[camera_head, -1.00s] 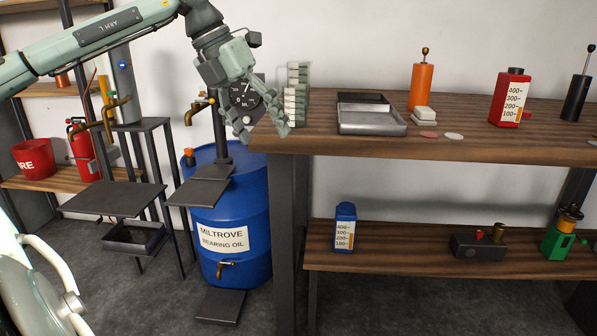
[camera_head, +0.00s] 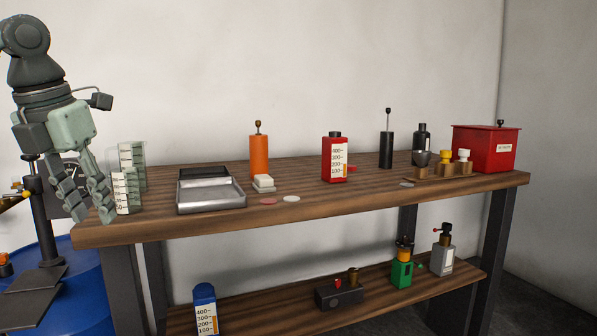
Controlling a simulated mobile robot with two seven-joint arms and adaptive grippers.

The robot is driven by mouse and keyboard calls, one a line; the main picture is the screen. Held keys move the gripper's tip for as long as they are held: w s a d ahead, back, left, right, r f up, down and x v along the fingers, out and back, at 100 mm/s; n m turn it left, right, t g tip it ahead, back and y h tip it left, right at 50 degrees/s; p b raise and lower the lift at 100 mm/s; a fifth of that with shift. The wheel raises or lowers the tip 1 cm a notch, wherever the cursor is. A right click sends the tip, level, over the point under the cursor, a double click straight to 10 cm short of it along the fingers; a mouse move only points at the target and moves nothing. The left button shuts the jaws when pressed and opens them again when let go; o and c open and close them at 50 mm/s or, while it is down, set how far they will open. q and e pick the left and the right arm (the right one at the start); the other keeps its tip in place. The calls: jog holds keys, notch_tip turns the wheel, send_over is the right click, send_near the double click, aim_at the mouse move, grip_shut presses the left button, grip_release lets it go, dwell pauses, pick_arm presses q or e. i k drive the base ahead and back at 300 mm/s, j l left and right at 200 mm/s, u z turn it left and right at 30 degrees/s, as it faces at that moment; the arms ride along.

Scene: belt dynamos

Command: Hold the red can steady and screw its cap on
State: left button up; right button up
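The red can (camera_head: 328,162) stands upright on the bench top, right of the orange cylinder, with a white scale label facing me. Its top is dark; I cannot tell whether that is a bare neck or a cap. A small flat red piece (camera_head: 353,168) shows beside the can, partly hidden by it; I cannot tell whether it is the cap. My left gripper (camera_head: 92,217) is at the far left, pointing down by the bench's left end, fingers apart and empty, well away from the can. My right gripper is not in view.
The bench top (camera_head: 330,200) is clear in front of the can. A metal tray (camera_head: 211,208), orange cylinder (camera_head: 259,160), black cylinder (camera_head: 387,152) and red box (camera_head: 484,150) stand on it. A blue can (camera_head: 205,294) stands below.

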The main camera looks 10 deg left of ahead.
aim_at(335, 147)
jog(key=i+l, duration=1.8)
jog(key=i+l+u, duration=0.1)
jog(key=i, duration=0.45)
jog(key=i+l, duration=0.15)
jog(key=i, duration=0.35)
jog(key=j+u, duration=0.05)
